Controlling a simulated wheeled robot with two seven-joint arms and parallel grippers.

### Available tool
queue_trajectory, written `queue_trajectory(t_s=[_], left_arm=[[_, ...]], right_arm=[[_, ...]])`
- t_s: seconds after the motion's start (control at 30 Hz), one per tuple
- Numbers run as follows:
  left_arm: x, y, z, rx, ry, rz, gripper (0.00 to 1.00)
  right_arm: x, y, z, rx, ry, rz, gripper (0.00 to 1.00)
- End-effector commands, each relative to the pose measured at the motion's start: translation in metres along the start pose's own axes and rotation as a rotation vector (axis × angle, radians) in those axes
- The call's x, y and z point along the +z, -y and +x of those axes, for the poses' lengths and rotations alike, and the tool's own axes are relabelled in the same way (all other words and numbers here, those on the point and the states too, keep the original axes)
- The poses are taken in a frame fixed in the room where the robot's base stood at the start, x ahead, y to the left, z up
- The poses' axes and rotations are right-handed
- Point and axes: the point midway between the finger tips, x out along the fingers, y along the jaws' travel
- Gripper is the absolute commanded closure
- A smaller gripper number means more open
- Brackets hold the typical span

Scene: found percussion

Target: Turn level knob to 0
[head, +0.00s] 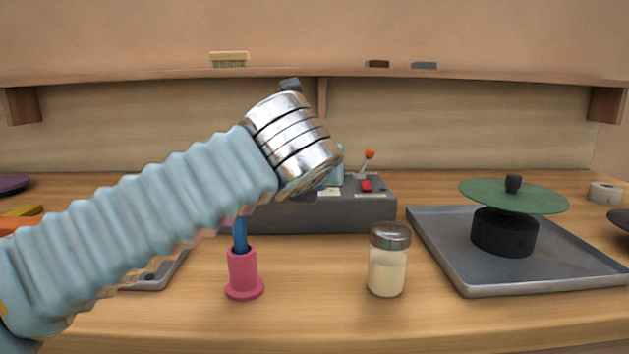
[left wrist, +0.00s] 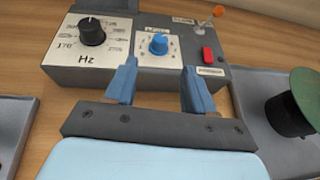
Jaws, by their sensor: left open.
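The grey control box (head: 320,218) stands at the back middle of the table in the head view, partly behind my left arm. In the left wrist view, a small blue knob (left wrist: 158,44) sits on its top face, inside a ring of markings too small to read. A larger black knob (left wrist: 92,32) marked "Hz" is to its left. My left gripper (left wrist: 159,67) is open and empty, its two blue fingers on either side of the blue knob's line and apart from it in the picture. Their height above the box is unclear. My right gripper is not in view.
A red switch (left wrist: 208,55) and an orange-tipped lever (head: 369,156) are on the box's right. In front stand a pink holder (head: 243,272) and a cream shaker jar (head: 387,268). A metal tray (head: 440,255) with a green disc (head: 540,196) on a black base is at right.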

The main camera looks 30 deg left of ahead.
Motion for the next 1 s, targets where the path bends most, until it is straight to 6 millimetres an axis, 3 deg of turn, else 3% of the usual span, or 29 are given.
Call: queue_trajectory(t_s=[0.2, 0.4, 0.8, 0.83, 1.0], left_arm=[[-0.001, 0.000, 0.052, 0.002, -0.003, -0.001, 0.46], [-0.001, 0.000, 0.083, 0.002, -0.003, -0.002, 0.46], [0.000, -0.001, 0.093, 0.001, -0.001, -0.002, 0.46], [0.000, -0.001, 0.093, 0.001, -0.001, -0.002, 0.48], [0.000, -0.001, 0.093, 0.001, -0.001, -0.002, 0.74]], right_arm=[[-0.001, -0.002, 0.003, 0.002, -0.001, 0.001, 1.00], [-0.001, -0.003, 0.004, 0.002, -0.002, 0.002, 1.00], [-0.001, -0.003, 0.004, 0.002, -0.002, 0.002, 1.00], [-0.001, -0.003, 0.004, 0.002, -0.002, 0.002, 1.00], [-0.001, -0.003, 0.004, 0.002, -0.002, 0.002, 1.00]])
